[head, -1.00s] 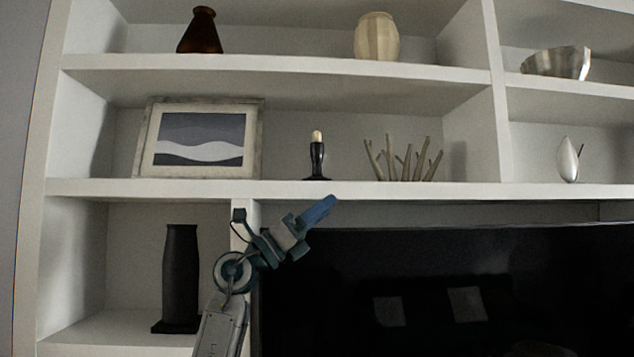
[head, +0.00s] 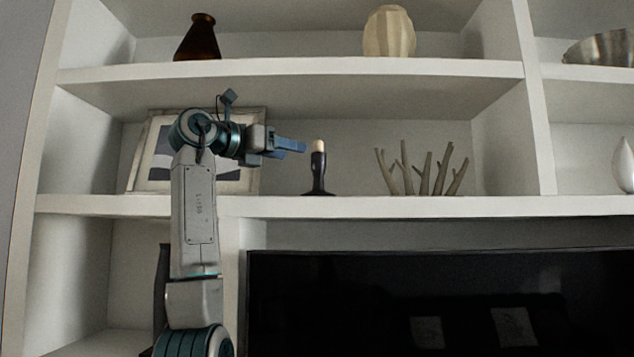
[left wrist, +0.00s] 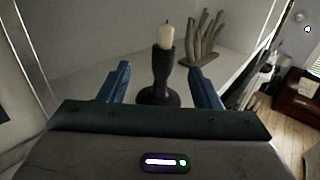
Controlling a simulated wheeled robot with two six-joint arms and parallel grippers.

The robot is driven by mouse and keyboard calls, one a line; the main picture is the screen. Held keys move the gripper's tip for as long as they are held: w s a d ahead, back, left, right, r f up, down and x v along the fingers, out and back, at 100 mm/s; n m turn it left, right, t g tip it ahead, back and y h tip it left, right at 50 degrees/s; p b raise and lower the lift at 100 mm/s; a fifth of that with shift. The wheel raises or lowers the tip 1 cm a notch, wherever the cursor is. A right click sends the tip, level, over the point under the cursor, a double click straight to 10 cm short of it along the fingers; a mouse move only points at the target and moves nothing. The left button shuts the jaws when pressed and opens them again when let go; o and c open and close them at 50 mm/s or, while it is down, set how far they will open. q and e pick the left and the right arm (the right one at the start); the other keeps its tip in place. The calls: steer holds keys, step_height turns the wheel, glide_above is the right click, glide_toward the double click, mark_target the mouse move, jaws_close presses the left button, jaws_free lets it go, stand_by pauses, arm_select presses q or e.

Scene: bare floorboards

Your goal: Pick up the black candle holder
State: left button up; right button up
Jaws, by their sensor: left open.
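The black candle holder (head: 318,174) stands upright on the middle shelf (head: 400,205), with a short cream candle (head: 318,146) in its top. My left gripper (head: 303,147) is raised to shelf height, just left of the holder in the head view. In the left wrist view the holder (left wrist: 162,75) stands ahead, between the lines of the two blue fingers of my left gripper (left wrist: 158,85). The fingers are open and empty. I cannot tell whether they touch the holder. My right gripper is not in view.
A framed picture (head: 145,175) leans behind my left arm. A branching twig ornament (head: 425,172) stands right of the holder. A brown vase (head: 198,40) and a cream vase (head: 389,32) are on the shelf above. A black television screen (head: 420,290) is below.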

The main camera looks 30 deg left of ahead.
mark_target(314, 152)
arm_select(q)
steer(key=x, duration=0.3)
steer(key=shift+w+d+p, duration=0.15)
steer(key=shift+p, duration=0.15)
steer(key=shift+p+x, duration=0.45)
steer(key=shift+x, duration=0.65)
steer(key=shift+w+d+r+p, duration=0.35)
steer(key=shift+w+p, duration=0.2)
steer(key=shift+p, duration=0.4)
steer(key=shift+p+x, duration=0.6)
steer(key=shift+x, duration=0.2)
steer(key=shift+w+d+f, duration=0.2)
steer(key=shift+w+f, duration=0.05)
steer(key=shift+w, duration=0.15)
steer(key=shift+s+a, duration=0.1)
steer(key=shift+s, duration=0.05)
steer(key=c, duration=1)
steer(key=shift+r, duration=0.1)
jaws_close()
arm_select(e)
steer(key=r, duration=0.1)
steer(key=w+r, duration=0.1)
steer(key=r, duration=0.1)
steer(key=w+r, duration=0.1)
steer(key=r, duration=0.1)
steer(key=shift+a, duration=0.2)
